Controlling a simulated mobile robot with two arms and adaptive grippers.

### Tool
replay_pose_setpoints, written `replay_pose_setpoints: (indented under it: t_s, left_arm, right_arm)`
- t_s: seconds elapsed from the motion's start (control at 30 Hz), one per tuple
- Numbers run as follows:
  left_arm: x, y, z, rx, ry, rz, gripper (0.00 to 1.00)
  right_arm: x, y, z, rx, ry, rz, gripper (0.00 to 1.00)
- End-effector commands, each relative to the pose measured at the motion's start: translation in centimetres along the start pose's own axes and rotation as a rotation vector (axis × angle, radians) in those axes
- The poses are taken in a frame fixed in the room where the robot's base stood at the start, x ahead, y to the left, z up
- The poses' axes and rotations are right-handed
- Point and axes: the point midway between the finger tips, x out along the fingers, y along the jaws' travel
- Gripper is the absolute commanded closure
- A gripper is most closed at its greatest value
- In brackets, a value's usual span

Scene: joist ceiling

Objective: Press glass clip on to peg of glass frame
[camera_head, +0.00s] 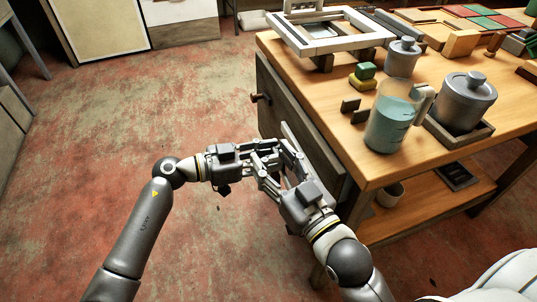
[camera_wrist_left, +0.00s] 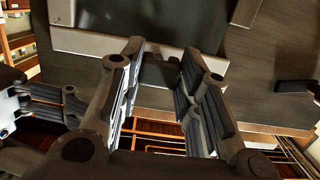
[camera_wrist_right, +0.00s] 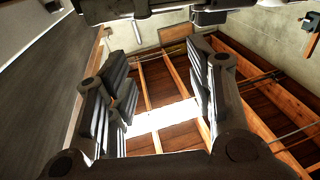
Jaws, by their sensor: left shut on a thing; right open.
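My left gripper (camera_head: 268,168) is beside the front of the workbench. In the left wrist view its fingers (camera_wrist_left: 165,75) are shut on a small dark piece (camera_wrist_left: 158,73), probably the glass clip, mostly hidden by the fingers. Behind it is a pale grey bar (camera_wrist_left: 95,46) with a dark pane above, which looks like part of the glass frame; its edge shows as a pale strip (camera_head: 299,148) in the head view. A dark peg (camera_wrist_left: 294,87) sticks out to the right. My right gripper (camera_head: 283,160) is open and close to the left one; between its fingers (camera_wrist_right: 160,95) I see only background.
The red floor is clear at left.

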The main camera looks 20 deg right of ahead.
Motion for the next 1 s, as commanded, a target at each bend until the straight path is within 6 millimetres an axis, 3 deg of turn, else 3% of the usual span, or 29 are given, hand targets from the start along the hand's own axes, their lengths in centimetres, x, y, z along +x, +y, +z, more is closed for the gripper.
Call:
replay_pose_setpoints:
  t_s: [1.0]
  left_arm:
    - [0.8, 0.0, -0.1, 0.000, 0.001, 0.000, 0.98]
  right_arm:
    - [-0.5, 0.4, 2.7, -0.002, -0.144, 0.010, 0.51]
